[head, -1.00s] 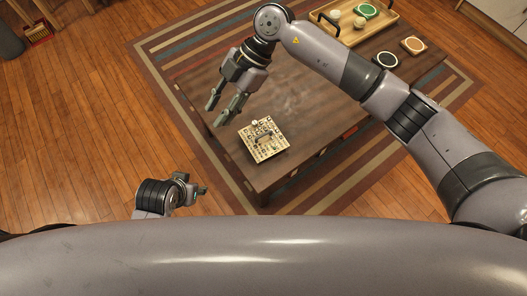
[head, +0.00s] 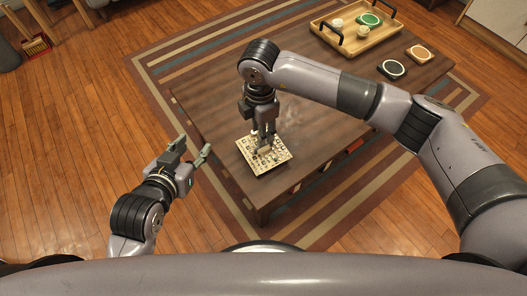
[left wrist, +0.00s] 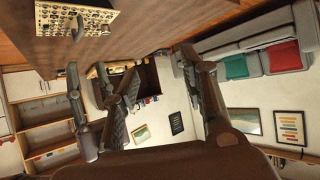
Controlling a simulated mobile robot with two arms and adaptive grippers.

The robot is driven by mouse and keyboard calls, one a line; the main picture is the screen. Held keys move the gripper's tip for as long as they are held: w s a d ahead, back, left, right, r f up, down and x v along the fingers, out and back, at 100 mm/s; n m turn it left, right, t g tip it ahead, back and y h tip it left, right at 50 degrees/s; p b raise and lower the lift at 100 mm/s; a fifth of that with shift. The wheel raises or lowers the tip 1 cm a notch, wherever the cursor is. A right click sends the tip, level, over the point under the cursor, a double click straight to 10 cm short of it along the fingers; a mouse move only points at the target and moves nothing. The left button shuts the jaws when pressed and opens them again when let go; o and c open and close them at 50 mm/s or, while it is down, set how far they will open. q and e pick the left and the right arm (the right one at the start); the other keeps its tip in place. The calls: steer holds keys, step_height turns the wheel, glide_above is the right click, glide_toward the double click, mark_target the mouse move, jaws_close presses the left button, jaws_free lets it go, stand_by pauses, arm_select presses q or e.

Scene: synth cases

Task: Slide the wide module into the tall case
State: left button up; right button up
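A cream panel with several small knobs and dark fittings (head: 279,155), which looks like the wide module, lies on the dark wooden table near its front left corner. The same panel shows at the top left of the left wrist view (left wrist: 55,18). My right gripper (head: 263,148) points straight down, with its fingertips at the panel's middle; whether they grip it is too small to tell. My left gripper (head: 192,152) is open and empty, left of the table and apart from the panel. Its spread fingers show in the left wrist view (left wrist: 130,65). I cannot clearly make out the tall case.
A wooden tray (head: 352,48) with black handles holds cups and a green-topped dish at the table's far right. The table's middle (head: 215,92) is clear.

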mark_target(264, 149)
steer(key=shift+f, duration=1.15)
step_height(264, 149, down, 4)
steer(key=shift+f+b, duration=0.15)
steer(key=shift+b, duration=0.9)
steer(key=shift+f, duration=0.2)
arm_select(q)
steer(key=w+d+r+t+h, duration=0.1)
steer(key=w+r+t, duration=0.1)
steer(key=r, duration=0.3)
steer(key=w+d+r+t+h, duration=0.1)
steer(key=w+r+t, duration=0.1)
steer(key=r+t, duration=0.2)
steer(key=shift+d+r, duration=0.25)
steer(key=shift+r, duration=0.3)
arm_select(e)
steer(key=shift+c, duration=0.4)
jaws_close()
